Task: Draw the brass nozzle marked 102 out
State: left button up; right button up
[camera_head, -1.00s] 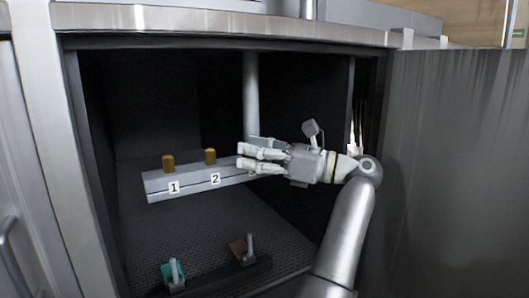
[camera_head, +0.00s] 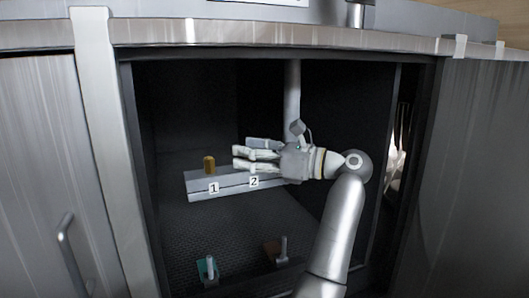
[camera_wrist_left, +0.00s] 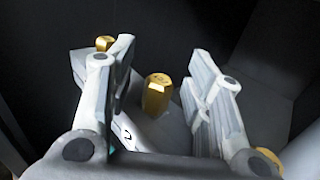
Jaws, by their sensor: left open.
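A brass nozzle (camera_head: 209,165) stands upright on the grey block (camera_head: 224,196) inside the cabinet, above the label 1. A second label reads 2. No mark 102 is readable. My left gripper (camera_head: 238,158) is open, its fingers pointing left over the block and hiding the place above label 2. In the left wrist view a hexagonal brass nozzle (camera_wrist_left: 158,95) stands between the open fingers, apart from both. Another nozzle (camera_wrist_left: 105,43) shows behind the left finger, and a third (camera_wrist_left: 268,158) is partly hidden at lower right. My right gripper is not in view.
A vertical grey pipe (camera_head: 292,95) stands behind my gripper. On the front of the cabinet floor are a teal piece (camera_head: 202,268) and a brown piece (camera_head: 271,249), each beside an upright metal pin. The cabinet's side posts and top edge frame the opening.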

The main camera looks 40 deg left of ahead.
pick_arm(q)
jog(key=shift+a, duration=0.15)
jog(key=shift+c, duration=0.4)
grip_shut()
